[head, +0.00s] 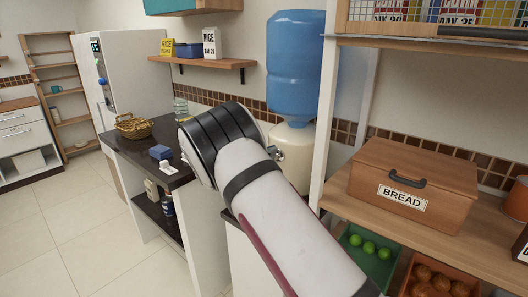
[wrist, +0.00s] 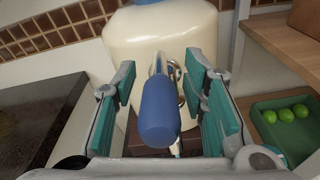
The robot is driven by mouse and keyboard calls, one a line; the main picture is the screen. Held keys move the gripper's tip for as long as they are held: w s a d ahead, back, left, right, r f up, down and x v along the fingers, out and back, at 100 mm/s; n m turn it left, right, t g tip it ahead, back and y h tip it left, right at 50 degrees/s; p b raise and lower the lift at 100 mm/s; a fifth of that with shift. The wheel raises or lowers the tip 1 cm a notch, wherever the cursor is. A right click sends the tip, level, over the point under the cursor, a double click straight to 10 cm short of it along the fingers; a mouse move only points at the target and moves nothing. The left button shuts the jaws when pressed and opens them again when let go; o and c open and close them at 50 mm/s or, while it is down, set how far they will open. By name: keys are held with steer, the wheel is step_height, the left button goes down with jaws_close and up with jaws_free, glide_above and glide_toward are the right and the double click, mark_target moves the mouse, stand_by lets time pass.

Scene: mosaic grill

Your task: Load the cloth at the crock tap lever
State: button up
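The cream crock (head: 291,150) stands under a large blue water bottle (head: 295,62); its lower front is hidden by my arm in the head view. In the wrist view the crock (wrist: 165,38) is straight ahead, with a metal tap (wrist: 172,72) on its front. A blue rounded piece (wrist: 158,112), seemingly the tap lever's grip, points toward me. My gripper (wrist: 160,88) is open, its teal-padded fingers on either side of the blue piece, with gaps showing. No cloth can be made out for sure; a small blue block-like item (head: 160,152) lies on the dark counter.
The dark counter (head: 135,146) left of the crock holds a wicker basket (head: 133,126) and a clear bottle (head: 181,108). On the right, a wooden shelf carries a bread box (head: 412,184), with a green bin of limes (head: 366,255) below. A white upright post (head: 330,110) stands close beside the crock.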

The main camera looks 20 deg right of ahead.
steer(key=v, duration=1.1)
steer(key=shift+s+a, duration=0.25)
steer(key=shift+a, duration=0.1)
steer(key=s+d+r+m+g+y, duration=0.35)
steer(key=s+d+m, duration=0.3)
steer(key=s, duration=0.35)
steer(key=s+d+r+m+g+y, duration=0.2)
steer(key=s+d+r+m+g, duration=0.35)
steer(key=s, duration=0.55)
steer(key=s+a+m+t+y, duration=0.2)
steer(key=s+m+y, duration=0.2)
steer(key=s, duration=0.9)
steer(key=s+a+m+t+y, duration=0.1)
steer(key=s+a+m+y, duration=0.1)
steer(key=s+m, duration=0.5)
steer(key=s+y, duration=0.1)
steer(key=s, duration=0.5)
steer(key=shift+s+t+y, duration=0.2)
steer(key=shift+t+y, duration=0.15)
steer(key=shift+t, duration=0.05)
steer(key=shift+d+r, duration=0.1)
steer(key=shift+c, duration=0.7)
